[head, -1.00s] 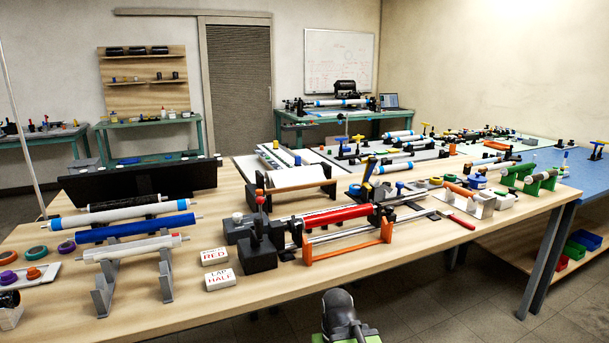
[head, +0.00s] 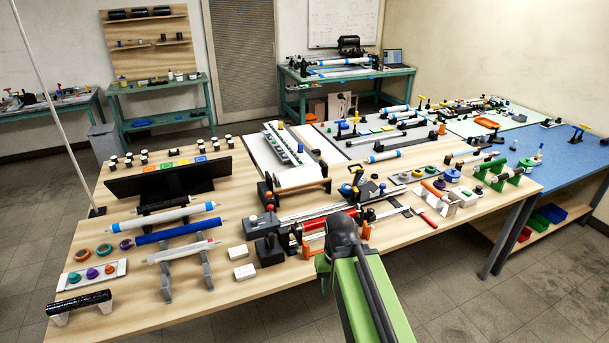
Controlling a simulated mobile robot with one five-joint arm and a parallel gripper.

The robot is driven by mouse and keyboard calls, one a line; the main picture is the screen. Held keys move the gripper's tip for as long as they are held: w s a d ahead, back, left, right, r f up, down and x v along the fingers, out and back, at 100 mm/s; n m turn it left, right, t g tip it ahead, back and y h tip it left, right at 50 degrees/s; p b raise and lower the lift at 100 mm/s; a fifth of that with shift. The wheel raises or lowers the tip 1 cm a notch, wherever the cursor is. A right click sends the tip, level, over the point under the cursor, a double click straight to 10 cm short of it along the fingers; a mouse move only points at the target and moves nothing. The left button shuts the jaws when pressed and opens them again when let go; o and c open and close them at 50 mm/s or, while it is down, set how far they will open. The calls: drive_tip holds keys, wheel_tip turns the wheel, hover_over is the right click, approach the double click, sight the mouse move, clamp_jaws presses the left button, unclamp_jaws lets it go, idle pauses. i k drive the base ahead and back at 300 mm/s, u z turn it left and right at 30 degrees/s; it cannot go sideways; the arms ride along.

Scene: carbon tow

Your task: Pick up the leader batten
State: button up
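Nothing in the head view is labelled as the leader batten, so I cannot tell for sure which thing it is. A slim brown wooden bar (head: 301,187) lies across the front of a white sheet (head: 296,176) in the middle of the table; it may be the batten. My green and black arm rises from the bottom edge, and its dark end, with my gripper (head: 338,232), is in front of the winding stand with the red roll (head: 314,224). The fingers are not clearly visible, so their opening and any contents are hidden. The arm covers part of the stand.
Rolls on a grey rack (head: 167,270), a black angled board (head: 170,180) and a tape tray (head: 92,274) stand at left. Tools and spools crowd the right.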

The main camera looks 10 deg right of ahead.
sight(278, 192)
drive_tip(key=z, duration=1.7)
drive_tip(key=i, duration=1.75)
drive_tip(key=u, duration=1.2)
drive_tip(key=k, duration=0.15)
drive_tip(key=u, duration=2.5)
drive_tip(key=i, duration=1.65)
drive_tip(key=u, duration=0.2)
